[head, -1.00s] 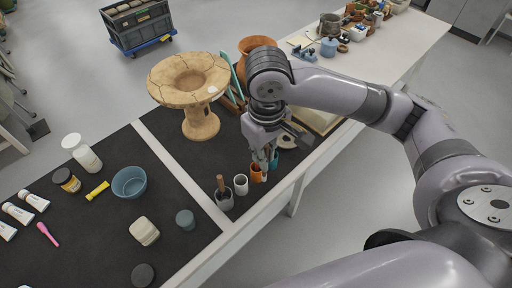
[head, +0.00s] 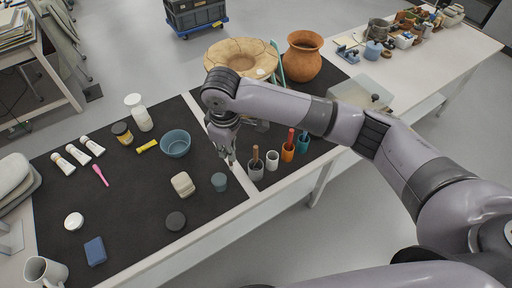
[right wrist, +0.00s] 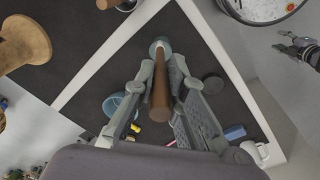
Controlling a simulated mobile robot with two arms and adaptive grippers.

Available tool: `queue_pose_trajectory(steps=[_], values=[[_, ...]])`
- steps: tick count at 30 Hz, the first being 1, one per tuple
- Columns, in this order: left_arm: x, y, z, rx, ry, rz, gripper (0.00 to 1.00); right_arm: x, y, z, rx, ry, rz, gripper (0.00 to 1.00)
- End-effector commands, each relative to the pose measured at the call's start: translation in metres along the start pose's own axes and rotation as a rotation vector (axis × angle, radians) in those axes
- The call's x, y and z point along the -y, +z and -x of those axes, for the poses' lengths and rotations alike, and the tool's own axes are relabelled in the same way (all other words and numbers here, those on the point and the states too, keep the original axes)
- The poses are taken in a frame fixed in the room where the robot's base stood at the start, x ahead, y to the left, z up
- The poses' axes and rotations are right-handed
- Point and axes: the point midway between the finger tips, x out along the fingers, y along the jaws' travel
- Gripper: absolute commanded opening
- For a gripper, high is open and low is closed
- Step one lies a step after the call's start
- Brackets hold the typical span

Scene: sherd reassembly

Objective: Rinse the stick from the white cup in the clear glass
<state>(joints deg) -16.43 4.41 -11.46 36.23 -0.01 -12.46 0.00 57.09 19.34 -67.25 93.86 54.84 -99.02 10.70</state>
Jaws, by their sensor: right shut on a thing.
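My right gripper (head: 229,156) is shut on a brown stick (right wrist: 161,92), seen between its fingers in the right wrist view. The stick's far end lines up with the small blue-grey clear glass (head: 220,181), also in the right wrist view (right wrist: 160,44). I cannot tell whether the tip is inside or above it. The white cup (head: 272,160) stands to the right of the glass, and no stick shows in it. My left gripper (right wrist: 302,48) shows small at the right of the right wrist view, its fingers apart and empty.
A grey cup (head: 256,172) with a wooden handle, an orange cup (head: 288,153) and a teal cup (head: 302,145) stand close by the white cup. A blue bowl (head: 175,144), a beige block (head: 183,184) and a dark disc (head: 175,221) lie left of the glass.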

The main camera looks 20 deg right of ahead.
Motion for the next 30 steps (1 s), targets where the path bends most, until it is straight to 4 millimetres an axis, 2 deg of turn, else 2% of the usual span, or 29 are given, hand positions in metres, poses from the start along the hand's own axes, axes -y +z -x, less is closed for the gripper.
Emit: queue_pose_trajectory(steps=[1, 3, 9, 17, 30], values=[[0.0, 0.002, 0.007, 0.004, 0.001, 0.0, 0.4, 0.002, -0.013, 0.0, -0.005, -0.003, 0.066, 0.0], [-0.001, 0.006, 0.01, 0.011, 0.001, 0.0, 0.4, 0.003, -0.026, -0.005, -0.013, -0.004, 0.151, 0.0], [-0.003, 0.019, 0.015, 0.032, 0.003, 0.0, 0.4, 0.005, -0.045, -0.013, -0.027, -0.006, 0.295, 0.0], [-0.002, 0.021, 0.008, 0.034, 0.003, 0.0, 0.4, 0.006, -0.047, -0.021, -0.031, -0.007, 0.323, 0.0], [0.0, 0.022, -0.025, 0.029, -0.001, -0.001, 0.4, 0.011, -0.041, -0.05, -0.031, -0.007, 0.322, 0.0]])
